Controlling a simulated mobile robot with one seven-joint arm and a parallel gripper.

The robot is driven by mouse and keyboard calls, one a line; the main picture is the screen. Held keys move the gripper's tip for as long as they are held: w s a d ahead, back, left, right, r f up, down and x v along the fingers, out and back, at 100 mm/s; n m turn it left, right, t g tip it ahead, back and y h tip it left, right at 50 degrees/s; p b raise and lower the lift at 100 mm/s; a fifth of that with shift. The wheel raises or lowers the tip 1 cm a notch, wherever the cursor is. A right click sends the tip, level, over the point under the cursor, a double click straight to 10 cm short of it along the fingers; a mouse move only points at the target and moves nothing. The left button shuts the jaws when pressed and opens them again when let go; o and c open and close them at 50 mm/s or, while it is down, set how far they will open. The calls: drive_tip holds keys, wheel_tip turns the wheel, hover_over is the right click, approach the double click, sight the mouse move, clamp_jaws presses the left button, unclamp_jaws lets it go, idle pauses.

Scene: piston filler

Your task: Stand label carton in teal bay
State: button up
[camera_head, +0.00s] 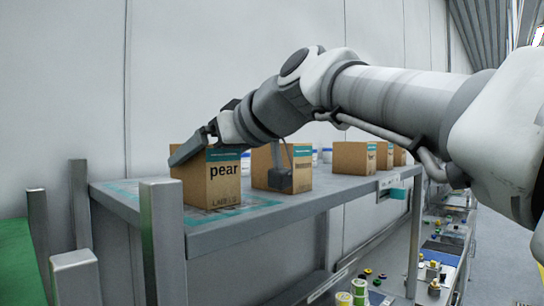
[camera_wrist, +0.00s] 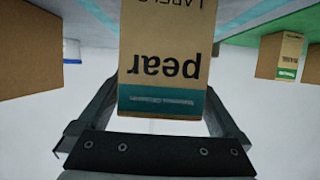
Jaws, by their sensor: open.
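The label carton, a brown box with a teal band, "pear" and "LABELS" on its face (camera_head: 222,185), stands upright on the shelf's left end. In the wrist view the carton (camera_wrist: 165,55) appears upside down between my fingers. My gripper (camera_head: 234,160) is open, with one finger on each side of the carton's upper part; I cannot tell whether either touches it. The teal bay (camera_head: 262,203) is a teal-marked patch on the shelf top, showing around the carton's foot. The carton hides part of the bay, so its exact fit inside the markings is unclear.
More brown cartons (camera_head: 350,158) stand to the right along the shelf (camera_head: 300,205), one close beside the pear carton. White tubs (camera_head: 245,163) stand behind. Grey posts (camera_head: 163,240) rise at the front left. A lower bench with small parts lies right.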

drive_tip(key=b+v, duration=0.1)
drive_tip(key=v, duration=1)
drive_tip(key=shift+s+d+b, duration=0.3)
drive_tip(key=shift+b, duration=0.1)
